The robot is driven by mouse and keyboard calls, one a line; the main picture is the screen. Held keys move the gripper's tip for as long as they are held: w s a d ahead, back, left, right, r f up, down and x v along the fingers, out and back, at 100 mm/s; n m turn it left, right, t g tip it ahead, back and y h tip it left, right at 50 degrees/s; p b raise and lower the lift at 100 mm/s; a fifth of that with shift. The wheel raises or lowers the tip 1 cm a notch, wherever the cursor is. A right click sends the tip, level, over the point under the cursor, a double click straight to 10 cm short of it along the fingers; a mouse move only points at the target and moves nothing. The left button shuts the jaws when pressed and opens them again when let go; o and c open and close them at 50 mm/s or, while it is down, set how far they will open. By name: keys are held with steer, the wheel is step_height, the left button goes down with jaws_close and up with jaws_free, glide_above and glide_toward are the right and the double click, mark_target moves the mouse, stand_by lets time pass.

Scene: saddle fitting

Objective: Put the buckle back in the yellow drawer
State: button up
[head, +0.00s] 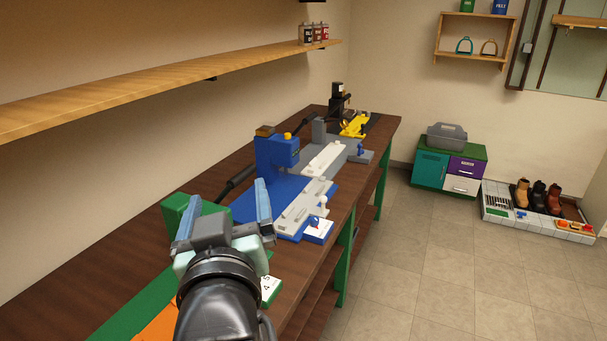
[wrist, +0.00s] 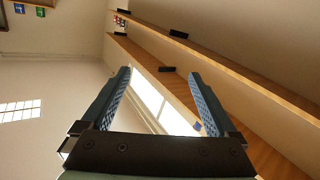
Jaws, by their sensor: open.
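My gripper (head: 227,203) is raised above the near part of the workbench in the head view, with its two blue fingers apart and nothing between them. In the wrist view my gripper (wrist: 160,74) is open and empty, facing the wall shelves and bright panels. I cannot make out a buckle in either view. No yellow drawer shows. A low cabinet (head: 430,167) with a green top stands on the floor at the far end, with a teal door, a purple drawer (head: 467,167) and a white drawer (head: 461,186).
The long wooden workbench (head: 120,252) carries a blue press (head: 276,158), a grey fixture and a yellow device (head: 354,126). A wall shelf (head: 180,78) runs above it. A grey toolbox (head: 447,137) sits on the cabinet. Boots stand on a low platform (head: 497,213). The tiled floor (head: 450,270) is clear.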

steer(key=s+d+r+m+t+h, duration=0.1)
steer(key=s+d+r+t, duration=0.2)
steer(key=r, duration=0.5)
steer(key=s+d+r+m+t+h, duration=0.1)
steer(key=s+d+r+m+t, duration=0.1)
steer(key=r, duration=0.7)
steer(key=s+d+r+m+t+h, duration=0.1)
steer(key=s+d+r+t+h, duration=0.1)
steer(key=s+d+r+t, duration=0.3)
step_height(320, 180, up, 4)
steer(key=shift+s+d+f+m, duration=0.25)
steer(key=shift+s+d+m, duration=0.15)
steer(key=shift+s+d, duration=0.6)
steer(key=shift+s+a, duration=0.15)
steer(key=shift+a, duration=0.05)
